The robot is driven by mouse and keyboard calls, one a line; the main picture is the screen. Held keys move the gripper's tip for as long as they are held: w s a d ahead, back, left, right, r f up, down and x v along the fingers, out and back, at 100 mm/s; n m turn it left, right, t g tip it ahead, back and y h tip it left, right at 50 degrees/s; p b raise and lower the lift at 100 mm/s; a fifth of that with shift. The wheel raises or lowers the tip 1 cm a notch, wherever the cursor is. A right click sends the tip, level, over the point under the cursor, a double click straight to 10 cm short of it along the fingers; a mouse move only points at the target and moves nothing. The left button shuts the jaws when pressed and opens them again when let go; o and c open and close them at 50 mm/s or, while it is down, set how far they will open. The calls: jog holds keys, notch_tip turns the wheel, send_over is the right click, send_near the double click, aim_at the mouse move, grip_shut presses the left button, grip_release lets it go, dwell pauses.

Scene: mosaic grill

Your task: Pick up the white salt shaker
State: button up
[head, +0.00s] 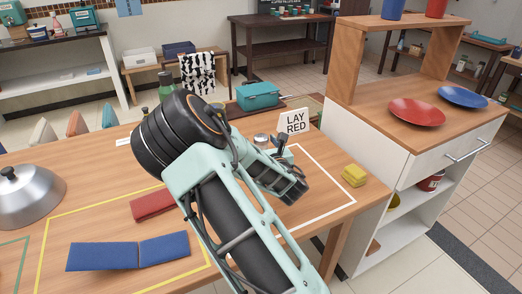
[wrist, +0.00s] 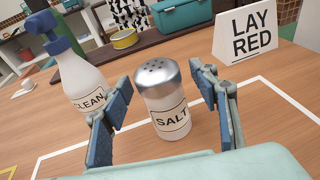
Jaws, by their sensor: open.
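The white salt shaker (wrist: 165,101) has a silver perforated cap and a label reading SALT. It stands upright on the wooden table, in the middle of the wrist view. In the head view only its silver cap (head: 261,139) seems to show behind my arm. My gripper (wrist: 160,105) is open, with one blue-padded finger to the left of the shaker and one to the right. The shaker stands between and slightly beyond the fingers, and I see a gap on each side. In the head view my gripper (head: 283,160) is low over the table.
A spray bottle labelled CLEAN (wrist: 78,75) stands close to the left finger. A LAY RED sign (wrist: 251,34) stands behind right. A teal box (head: 258,95) is behind.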

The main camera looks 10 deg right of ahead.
jog(key=shift+w, duration=0.1)
jog(key=c, duration=1.4)
jog(key=shift+o, duration=0.2)
jog(key=shift+r, duration=0.15)
